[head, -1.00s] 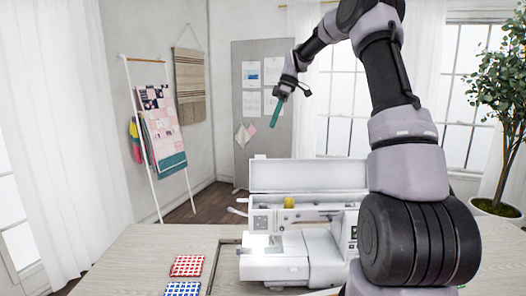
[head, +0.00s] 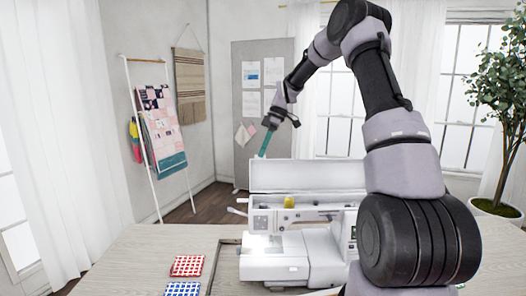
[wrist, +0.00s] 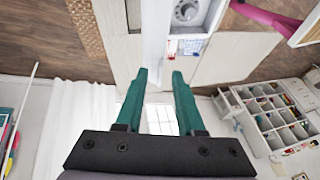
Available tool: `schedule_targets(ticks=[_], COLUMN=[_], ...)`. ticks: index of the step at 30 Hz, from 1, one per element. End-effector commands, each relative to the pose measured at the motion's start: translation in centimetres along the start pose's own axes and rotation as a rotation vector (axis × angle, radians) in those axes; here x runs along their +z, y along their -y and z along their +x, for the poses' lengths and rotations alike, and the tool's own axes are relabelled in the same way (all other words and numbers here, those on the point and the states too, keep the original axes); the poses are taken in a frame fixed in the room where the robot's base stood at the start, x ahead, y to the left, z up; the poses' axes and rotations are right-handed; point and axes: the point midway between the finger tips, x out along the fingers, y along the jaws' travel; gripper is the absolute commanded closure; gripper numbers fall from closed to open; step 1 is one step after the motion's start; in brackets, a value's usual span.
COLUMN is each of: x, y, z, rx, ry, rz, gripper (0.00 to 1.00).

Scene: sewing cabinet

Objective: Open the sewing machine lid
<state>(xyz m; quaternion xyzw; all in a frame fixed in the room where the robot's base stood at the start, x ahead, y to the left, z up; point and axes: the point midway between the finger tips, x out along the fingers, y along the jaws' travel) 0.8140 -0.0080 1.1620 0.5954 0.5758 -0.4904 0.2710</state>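The white sewing machine (head: 318,258) stands in the opening of the wooden cabinet top in the head view. Its long white lid (head: 305,175) stands raised along the back of the machine, and the top compartment with a yellow spool (head: 289,201) shows below it. My gripper (head: 263,153), with teal fingers, is just above the lid's upper left edge in that view; I cannot tell whether it touches. In the wrist view the two fingertips (wrist: 161,75) are apart with nothing gripped between them. My arm hides the machine's right end.
A red patterned square (head: 187,266) and a blue one (head: 183,289) lie on the wooden top (head: 130,262), left of the machine. The top's left part is otherwise clear. A quilt rack (head: 160,125), a grey pinboard (head: 250,125) and a potted plant (head: 500,120) stand behind.

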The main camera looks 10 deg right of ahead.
Motion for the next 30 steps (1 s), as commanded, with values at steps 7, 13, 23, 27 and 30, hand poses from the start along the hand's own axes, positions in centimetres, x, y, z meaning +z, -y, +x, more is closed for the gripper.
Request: schedule_targets(ticks=[7,13,23,27,30], x=[0.01,0.01,0.01,0.01,0.00], y=[-0.01,-0.01,-0.02,-0.02,-0.03], z=[0.07,0.05,0.03,0.02,0.01], rx=[0.000,0.000,0.001,0.001,0.001], ry=[0.000,0.000,0.000,0.001,0.001], rz=[0.000,0.000,0.000,0.000,0.000], gripper=[0.62,1.00,1.00,1.00,1.00])
